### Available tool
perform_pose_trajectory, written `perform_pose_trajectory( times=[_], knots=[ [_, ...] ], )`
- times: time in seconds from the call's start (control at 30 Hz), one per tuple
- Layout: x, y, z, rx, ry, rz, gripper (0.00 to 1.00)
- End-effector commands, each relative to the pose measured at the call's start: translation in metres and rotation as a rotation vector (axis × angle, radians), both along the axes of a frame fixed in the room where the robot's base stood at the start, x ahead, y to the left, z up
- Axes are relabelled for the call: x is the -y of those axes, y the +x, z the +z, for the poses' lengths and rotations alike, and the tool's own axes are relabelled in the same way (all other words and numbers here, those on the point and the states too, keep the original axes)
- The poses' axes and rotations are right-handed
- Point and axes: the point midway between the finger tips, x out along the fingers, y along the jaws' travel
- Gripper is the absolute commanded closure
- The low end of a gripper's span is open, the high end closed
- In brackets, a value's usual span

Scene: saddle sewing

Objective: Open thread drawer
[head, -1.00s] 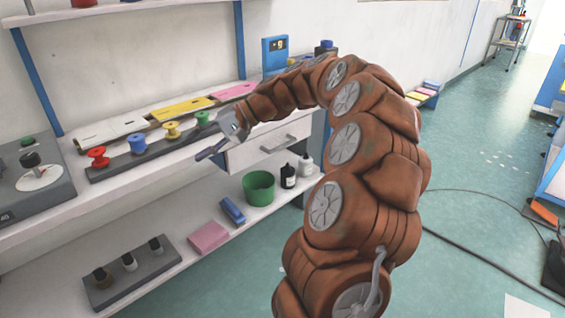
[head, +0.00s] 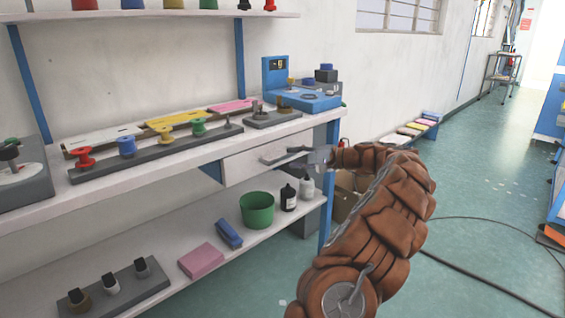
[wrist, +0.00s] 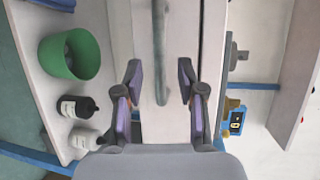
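The thread drawer is a white drawer (head: 240,166) under the right part of the workbench, and it looks shut. Its grey bar handle (head: 270,158) runs across the front, partly hidden by my gripper in the head view. My gripper (head: 300,157) is in front of the drawer's right part, near the handle. In the wrist view my gripper (wrist: 160,82) is open, with one finger on each side of the handle (wrist: 161,55). The fingers look apart from the bar. I cannot tell how deep the bar sits between them.
Thread spools stand on a dark rack (head: 160,155) on the bench. A blue device (head: 300,95) stands above the drawer. The shelf below holds a green bin (head: 257,209), bottles (head: 289,197) and a pink block (head: 201,260). Open floor lies to the right.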

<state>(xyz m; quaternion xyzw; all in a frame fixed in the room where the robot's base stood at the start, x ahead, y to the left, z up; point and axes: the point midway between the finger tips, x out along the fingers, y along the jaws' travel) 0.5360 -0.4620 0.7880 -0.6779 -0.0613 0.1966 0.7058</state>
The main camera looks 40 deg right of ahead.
Motion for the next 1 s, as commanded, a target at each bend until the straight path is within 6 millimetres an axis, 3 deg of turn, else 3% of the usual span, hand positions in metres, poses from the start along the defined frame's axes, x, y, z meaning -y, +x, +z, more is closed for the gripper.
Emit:
perform_pose_trajectory(
  times=[0.3, 0.7, 1.0],
  knots=[
    [-0.016, 0.036, -0.008, -0.001, 0.0, 0.004, 0.61],
    [-0.018, 0.042, -0.008, 0.0, 0.001, 0.002, 0.61],
    [-0.018, 0.042, -0.008, 0.0, 0.001, 0.002, 0.92]
  ],
)
